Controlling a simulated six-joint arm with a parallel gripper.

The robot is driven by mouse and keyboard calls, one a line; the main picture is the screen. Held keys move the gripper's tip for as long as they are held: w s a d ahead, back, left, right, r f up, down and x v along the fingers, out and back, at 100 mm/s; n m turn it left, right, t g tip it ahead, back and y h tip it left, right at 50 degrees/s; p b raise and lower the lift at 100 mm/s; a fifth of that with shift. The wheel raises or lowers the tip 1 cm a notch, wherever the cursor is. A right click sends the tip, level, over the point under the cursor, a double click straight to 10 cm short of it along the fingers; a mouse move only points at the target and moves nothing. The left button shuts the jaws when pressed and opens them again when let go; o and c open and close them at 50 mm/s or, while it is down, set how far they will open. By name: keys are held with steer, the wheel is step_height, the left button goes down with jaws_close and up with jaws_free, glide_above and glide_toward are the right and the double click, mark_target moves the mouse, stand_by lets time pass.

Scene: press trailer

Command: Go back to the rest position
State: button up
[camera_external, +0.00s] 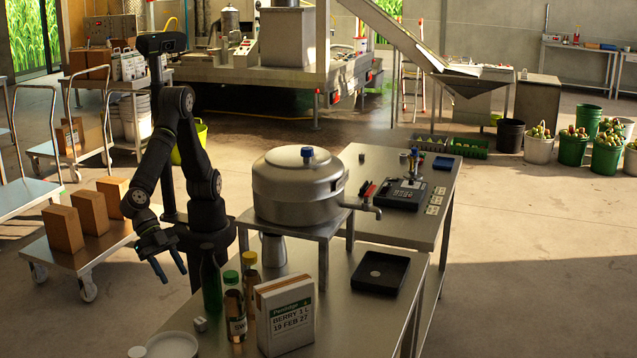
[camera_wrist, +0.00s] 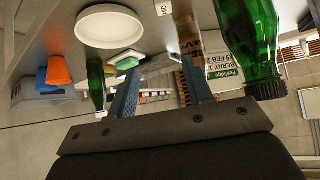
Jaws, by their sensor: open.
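My gripper (camera_external: 169,276) hangs at the end of the dark arm, at the left edge of the steel bench, pointing down. Its two fingers are apart, with nothing seen held between them. In the wrist view, which looks upside down, my gripper (camera_wrist: 158,65) again shows spread fingers. A green bottle (camera_external: 211,282) stands on the bench to the right of the gripper; a green bottle also shows large at the right of the wrist view (camera_wrist: 250,35). The arm is folded, with its elbow raised.
A white carton (camera_external: 285,318), capped bottles (camera_external: 235,308) and a white dish (camera_external: 172,346) stand on the bench. A steel pot (camera_external: 298,190) sits on a raised stand, with a black tray (camera_external: 380,273) to its right. A cart with brown boxes (camera_external: 63,229) is at left.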

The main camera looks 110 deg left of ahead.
steer(key=w+a+r+n, duration=0.1)
steer(key=w+a+r, duration=0.2)
steer(key=w+r, duration=0.35)
steer(key=w+a+r+y, duration=0.1)
steer(key=w+a+r, duration=0.3)
steer(key=w, duration=0.6)
steer(key=w+a+r+n, duration=0.1)
steer(key=w+a+r, duration=0.2)
steer(key=w+r, duration=0.35)
steer(key=w+a+r+n+y, duration=0.1)
steer(key=w+a+r, duration=0.3)
steer(key=w+a, duration=0.4)
steer(key=w+a+r+n+y, duration=0.1)
steer(key=w+a+r, duration=0.4)
steer(key=w+a, duration=0.4)
steer(key=shift+a+r+t, duration=0.15)
steer(key=shift+a+t, duration=0.15)
steer(key=shift+a, duration=0.45)
steer(key=s+d+f+m+h, duration=0.1)
steer(key=s+d+f, duration=0.3)
steer(key=s+d, duration=0.2)
steer(key=s+d+f+m, duration=0.1)
steer(key=s+d+f, duration=0.3)
steer(key=d, duration=0.5)
steer(key=shift+s+d+h, duration=0.4)
steer(key=shift+s, duration=0.85)
